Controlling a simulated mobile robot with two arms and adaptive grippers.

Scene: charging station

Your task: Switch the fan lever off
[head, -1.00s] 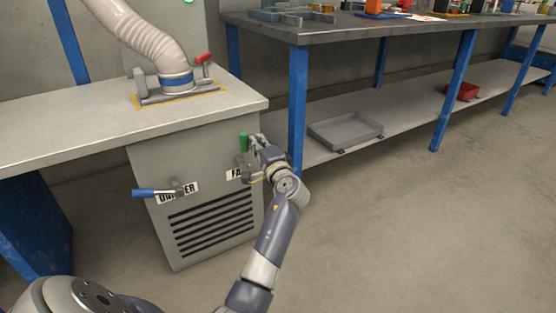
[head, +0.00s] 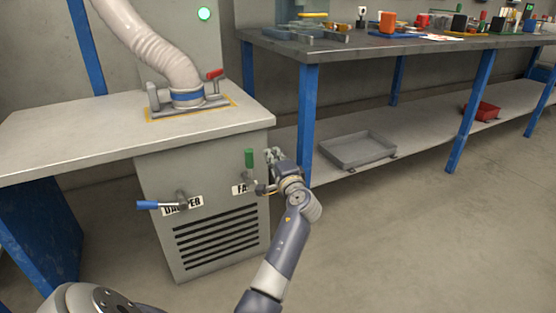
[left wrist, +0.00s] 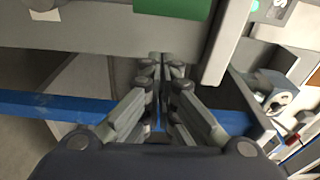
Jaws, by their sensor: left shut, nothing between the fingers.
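The fan lever has a green handle (head: 249,158) that points straight up on the front of the grey cabinet (head: 215,165), near its right edge. Its FAN label (head: 238,189) is partly hidden by my left wrist. My left gripper (head: 272,154) is just right of the green handle, with a small gap seen between them in the head view. In the left wrist view the green handle (left wrist: 172,7) crosses the top, beyond the fingertips (left wrist: 166,62), which are together and empty. My right gripper is not in view.
A damper lever with a blue handle (head: 148,205) sticks out left on the same cabinet. A hose with a red-handled clamp (head: 215,74) stands on the bench top (head: 60,135). A blue table leg (head: 307,125) is close right of my gripper. Open floor lies to the right.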

